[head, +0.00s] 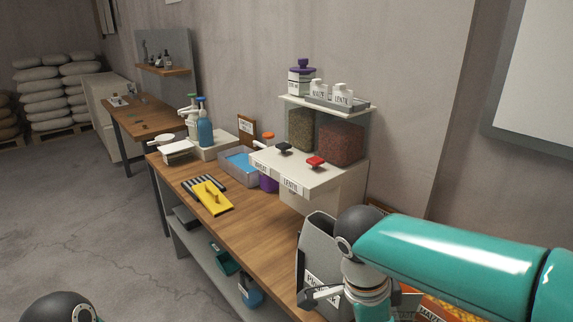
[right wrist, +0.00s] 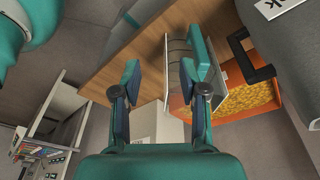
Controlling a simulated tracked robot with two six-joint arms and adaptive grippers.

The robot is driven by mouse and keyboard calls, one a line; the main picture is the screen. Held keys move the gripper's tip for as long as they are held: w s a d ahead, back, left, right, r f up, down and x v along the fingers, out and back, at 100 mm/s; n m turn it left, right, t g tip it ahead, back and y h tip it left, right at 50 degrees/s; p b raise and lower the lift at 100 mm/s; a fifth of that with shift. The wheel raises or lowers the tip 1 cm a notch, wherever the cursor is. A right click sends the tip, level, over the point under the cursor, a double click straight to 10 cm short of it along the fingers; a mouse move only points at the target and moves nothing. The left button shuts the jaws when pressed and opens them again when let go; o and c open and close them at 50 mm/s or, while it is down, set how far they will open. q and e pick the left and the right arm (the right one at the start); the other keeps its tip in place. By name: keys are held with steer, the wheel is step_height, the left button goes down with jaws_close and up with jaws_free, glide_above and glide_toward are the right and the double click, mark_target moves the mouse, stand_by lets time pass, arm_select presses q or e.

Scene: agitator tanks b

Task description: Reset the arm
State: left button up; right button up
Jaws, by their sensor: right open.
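My right arm (head: 450,250) reaches in from the right in the head view, over the near end of the wooden bench (head: 235,245). Its wrist hangs beside a grey bin (head: 315,250) with a partly hidden label. In the right wrist view my right gripper (right wrist: 160,85) is open, with nothing between its fingers. Beyond the fingers lie the bench edge, the floor and an orange crate (right wrist: 177,105) with orange-yellow contents. Of my left arm only a dark rounded joint (head: 58,308) shows at the bottom left of the head view. My left gripper is out of view.
A white dispenser (head: 330,180) with red and black knobs stands at the back of the bench. The floor (head: 85,225) at left is clear.

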steer(key=s+a+f+n+g+y, duration=0.15)
steer(key=f+n, duration=0.25)
steer(key=f, duration=0.7)
steer(key=a+f+n+y, duration=0.3)
steer(key=f+n, duration=0.2)
steer(key=f, duration=0.5)
steer(key=s+d+f+n+t+y, duration=0.1)
steer(key=s+f+n, duration=0.2)
steer(key=f, duration=0.4)
steer(key=s+d+f+n+t+y, duration=0.1)
steer(key=s+f+n, duration=0.2)
steer(key=s+f, duration=0.3)
step_height(320, 180, down, 2)
steer(key=shift+d+f+n, duration=0.1)
steer(key=shift+d+n, duration=0.15)
steer(key=shift+n, duration=0.15)
